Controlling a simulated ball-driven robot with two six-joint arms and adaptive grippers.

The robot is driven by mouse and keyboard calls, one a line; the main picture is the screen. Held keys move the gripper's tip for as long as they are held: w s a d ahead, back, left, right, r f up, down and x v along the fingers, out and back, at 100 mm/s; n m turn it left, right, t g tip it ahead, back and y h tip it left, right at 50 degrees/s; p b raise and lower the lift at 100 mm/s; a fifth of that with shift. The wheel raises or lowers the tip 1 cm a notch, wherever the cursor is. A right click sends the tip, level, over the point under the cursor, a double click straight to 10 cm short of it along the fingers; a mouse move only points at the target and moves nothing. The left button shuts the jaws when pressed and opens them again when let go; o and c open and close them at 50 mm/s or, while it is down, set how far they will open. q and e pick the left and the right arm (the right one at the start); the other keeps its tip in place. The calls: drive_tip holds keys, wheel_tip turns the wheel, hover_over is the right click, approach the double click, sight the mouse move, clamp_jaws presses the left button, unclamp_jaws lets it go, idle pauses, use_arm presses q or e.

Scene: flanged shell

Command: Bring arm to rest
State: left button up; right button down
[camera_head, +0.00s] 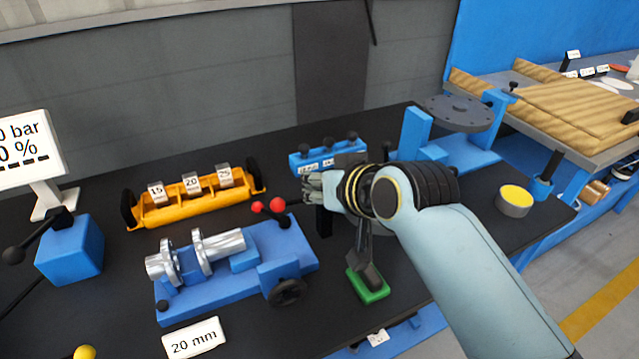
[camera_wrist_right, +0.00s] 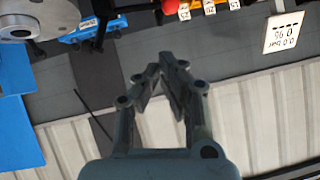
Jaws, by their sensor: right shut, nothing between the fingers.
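My right gripper (camera_head: 312,187) is in the middle of the head view, above the black bench, with its arm coming in from the lower right. It also shows in the right wrist view (camera_wrist_right: 160,68), where its fingers are close together with nothing between them. A blue fixture (camera_head: 185,305) carrying a flanged metal shell (camera_head: 217,249) is on the bench left of and in front of the gripper. My left gripper is not in view.
A yellow rack (camera_head: 158,216) with number tags stands behind the fixture. A blue rack (camera_head: 300,163) is behind the gripper. A green block (camera_head: 369,291) sits below my arm. A blue stand with a grey disc (camera_head: 459,113) and a yellow-topped tin (camera_head: 514,200) are at the right.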

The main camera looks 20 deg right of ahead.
drive_tip(key=s+d+n+g+h, duration=0.1)
drive_tip(key=s+d+g, duration=0.35)
drive_tip(key=s, duration=0.85)
drive_tip(key=s+d+n+g+h, duration=0.1)
drive_tip(key=s+d+g+h, duration=0.3)
drive_tip(key=s, duration=0.8)
drive_tip(key=s+d+f+y+b, duration=0.15)
drive_tip(key=f+b, duration=0.35)
drive_tip(key=f, duration=1.2)
drive_tip(key=d+f+y+b, duration=0.15)
drive_tip(key=f+b, duration=0.25)
drive_tip(key=f, duration=1.3)
drive_tip(key=s+d+f+g+b, duration=0.1)
drive_tip(key=s+f+b, duration=0.3)
drive_tip(key=s+f, duration=0.5)
drive_tip(key=s+f+b, duration=0.4)
drive_tip(key=s+f, duration=0.6)
drive_tip(key=f, duration=0.7)
drive_tip(key=shift+s+d+m+g+h+b, duration=0.3)
drive_tip(key=shift+d+g+h, duration=0.05)
drive_tip(key=shift+h, duration=0.05)
